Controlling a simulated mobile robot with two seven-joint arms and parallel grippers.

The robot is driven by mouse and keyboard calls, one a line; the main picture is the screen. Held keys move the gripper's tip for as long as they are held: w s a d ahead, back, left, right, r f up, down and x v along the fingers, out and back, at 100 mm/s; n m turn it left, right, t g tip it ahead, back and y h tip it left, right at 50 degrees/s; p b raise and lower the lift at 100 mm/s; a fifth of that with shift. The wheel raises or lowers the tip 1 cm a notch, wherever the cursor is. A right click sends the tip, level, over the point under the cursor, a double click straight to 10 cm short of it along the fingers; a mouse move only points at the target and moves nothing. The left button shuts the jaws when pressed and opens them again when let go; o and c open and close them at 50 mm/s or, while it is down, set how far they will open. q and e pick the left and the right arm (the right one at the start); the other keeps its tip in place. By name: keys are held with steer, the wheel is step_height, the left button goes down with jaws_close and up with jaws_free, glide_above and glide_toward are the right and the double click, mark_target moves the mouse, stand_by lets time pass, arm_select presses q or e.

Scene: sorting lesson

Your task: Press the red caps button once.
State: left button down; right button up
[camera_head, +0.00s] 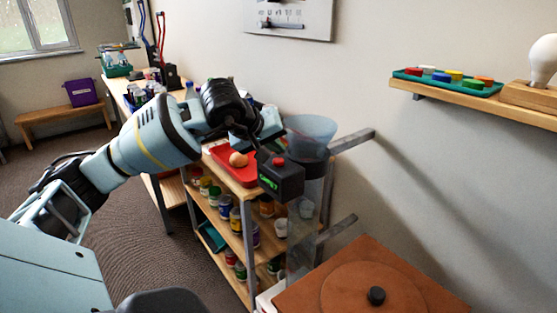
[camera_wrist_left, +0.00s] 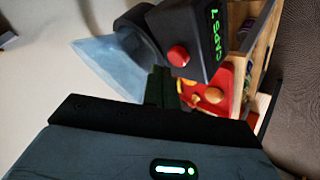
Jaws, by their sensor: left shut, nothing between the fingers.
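The red caps button (camera_head: 278,161) sits on top of a black box (camera_head: 282,182) with a green lit display, beside a clear hopper. In the left wrist view, the red button (camera_wrist_left: 178,56) stands out from the box, and the sideways display (camera_wrist_left: 214,32) seems to read "CAPS 7". My left gripper (camera_head: 262,148) is shut and empty, pointing down close to the button. Its dark fingertips (camera_wrist_left: 160,86) show near the button in the left wrist view, with a small gap in the picture; contact is not visible. My right gripper is not in view.
The translucent hopper (camera_head: 311,128) stands right behind the box. A red tray (camera_head: 223,154) with a round orange-brown item lies left of it on a wooden shelf unit holding several jars. A brown lidded box (camera_head: 415,283) is at the front right. A wall shelf (camera_head: 425,92) is at right.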

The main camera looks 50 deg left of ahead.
mark_target(276, 163)
arm_select(q)
steer(key=shift+f, duration=0.1)
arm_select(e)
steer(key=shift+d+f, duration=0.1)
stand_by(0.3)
arm_select(q)
steer(key=shift+f+b, duration=0.3)
steer(key=shift+f, duration=0.05)
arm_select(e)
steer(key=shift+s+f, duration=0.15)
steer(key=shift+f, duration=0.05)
arm_select(q)
steer(key=shift+f+b, duration=0.35)
steer(key=shift+f, duration=0.15)
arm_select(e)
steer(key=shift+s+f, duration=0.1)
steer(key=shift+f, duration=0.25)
arm_select(q)
steer(key=shift+r, duration=0.1)
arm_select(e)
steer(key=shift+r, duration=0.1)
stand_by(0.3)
arm_select(q)
steer(key=shift+r+p, duration=0.85)
steer(key=shift+p, duration=0.1)
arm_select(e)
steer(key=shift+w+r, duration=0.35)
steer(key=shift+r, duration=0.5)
